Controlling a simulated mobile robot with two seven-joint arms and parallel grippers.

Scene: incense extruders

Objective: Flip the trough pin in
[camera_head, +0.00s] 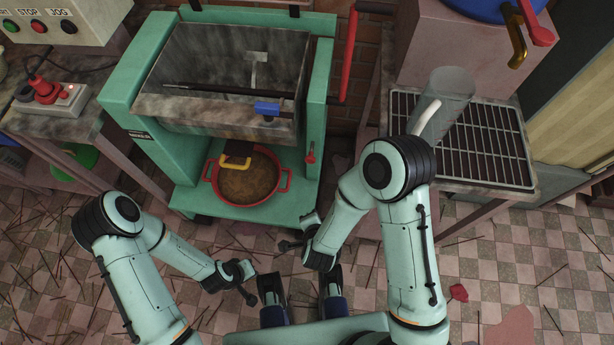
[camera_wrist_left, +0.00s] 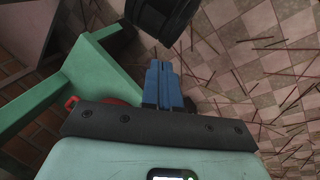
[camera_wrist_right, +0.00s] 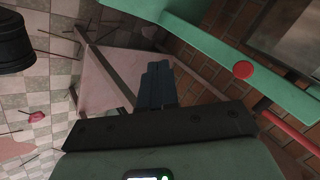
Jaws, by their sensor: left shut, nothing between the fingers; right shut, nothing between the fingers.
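The teal machine (camera_head: 147,147) holds a tilted metal trough (camera_head: 218,112) with a blue grip (camera_head: 267,109) on its front edge. A small red pin-like part (camera_head: 310,153), apparently the trough pin, is on the right post. A round red knob (camera_wrist_right: 243,70) shows on the teal frame in the right wrist view; I cannot tell whether it is the same part. My left gripper (camera_wrist_left: 161,66) is shut and empty, apart from the machine. My right gripper (camera_wrist_right: 157,66) is also shut and empty, apart from the frame. In the head view both arms end in front of the machine.
A red-rimmed pot (camera_head: 281,190) stands on the machine's base under the trough, with a yellow-edged part (camera_head: 236,158) above it. A long red lever (camera_head: 349,50) rises at the right. A rack table (camera_head: 510,150) stands right, a control box (camera_head: 65,22) left. Incense sticks litter the floor.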

